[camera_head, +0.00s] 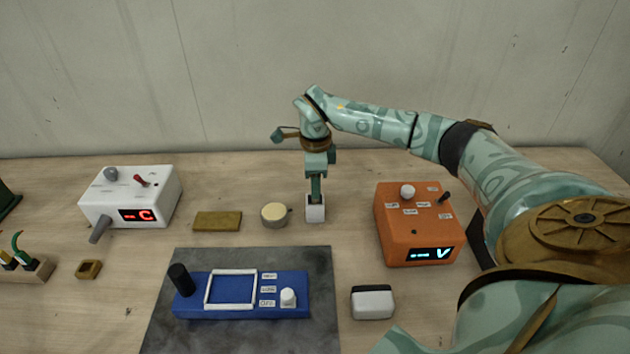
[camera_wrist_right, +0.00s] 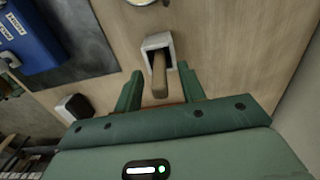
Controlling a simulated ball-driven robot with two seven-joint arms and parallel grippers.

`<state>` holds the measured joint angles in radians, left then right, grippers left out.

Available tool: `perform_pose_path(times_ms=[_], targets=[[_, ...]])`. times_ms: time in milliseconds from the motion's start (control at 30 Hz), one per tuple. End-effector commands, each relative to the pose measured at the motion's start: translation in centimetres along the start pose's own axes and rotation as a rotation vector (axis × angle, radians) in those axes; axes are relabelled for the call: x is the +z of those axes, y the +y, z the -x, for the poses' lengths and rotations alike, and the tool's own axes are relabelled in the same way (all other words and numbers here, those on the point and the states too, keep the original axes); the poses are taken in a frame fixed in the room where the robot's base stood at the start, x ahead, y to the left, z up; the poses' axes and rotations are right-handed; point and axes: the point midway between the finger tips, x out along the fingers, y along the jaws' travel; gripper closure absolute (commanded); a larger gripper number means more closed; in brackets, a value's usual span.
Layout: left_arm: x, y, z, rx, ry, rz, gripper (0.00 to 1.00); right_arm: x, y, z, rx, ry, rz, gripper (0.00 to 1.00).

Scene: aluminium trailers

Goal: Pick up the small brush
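The small brush stands in a small white square holder (camera_head: 315,213) near the middle of the table; my right gripper hides most of it in the head view. In the right wrist view its wooden handle (camera_wrist_right: 159,76) sticks out of the white holder (camera_wrist_right: 153,41) toward the camera. My right gripper (camera_head: 316,192) points down right above the holder. Its green fingers (camera_wrist_right: 161,80) stand open on both sides of the handle, with a visible gap on each side. My left gripper is not in view.
A round tin (camera_head: 274,215) stands just left of the holder, with a yellow-brown sponge-like block (camera_head: 217,221) beyond. An orange box (camera_head: 417,233) stands to the right, a white box (camera_head: 131,198) at left. A blue device (camera_head: 240,305) lies on a grey mat (camera_head: 325,335) in front.

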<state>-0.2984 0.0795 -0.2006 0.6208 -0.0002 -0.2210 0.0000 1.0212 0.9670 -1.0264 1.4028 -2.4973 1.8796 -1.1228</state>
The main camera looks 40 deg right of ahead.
Motion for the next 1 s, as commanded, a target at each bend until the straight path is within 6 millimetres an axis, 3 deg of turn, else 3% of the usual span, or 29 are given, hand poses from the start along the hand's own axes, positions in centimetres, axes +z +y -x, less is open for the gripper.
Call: perform_pose_path(times_ms=[67, 200, 233, 567, 1000], targets=[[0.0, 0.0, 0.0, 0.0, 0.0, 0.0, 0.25, 0.0, 0.0, 0.1, 0.0, 0.0, 0.0, 0.6], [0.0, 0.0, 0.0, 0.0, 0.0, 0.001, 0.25, 0.0, 0.0, 0.1, 0.0, 0.0, 0.0, 0.96], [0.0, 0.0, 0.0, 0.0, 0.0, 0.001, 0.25, 0.0, 0.0, 0.1, 0.0, 0.0, 0.0, 1.0], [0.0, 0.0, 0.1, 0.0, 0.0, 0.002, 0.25, 0.0, 0.0, 0.4, -0.001, 0.0, 0.0, 1.0], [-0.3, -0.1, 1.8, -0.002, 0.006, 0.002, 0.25, 0.0, -0.1, 8.9, -0.004, -0.002, -0.001, 1.0]])
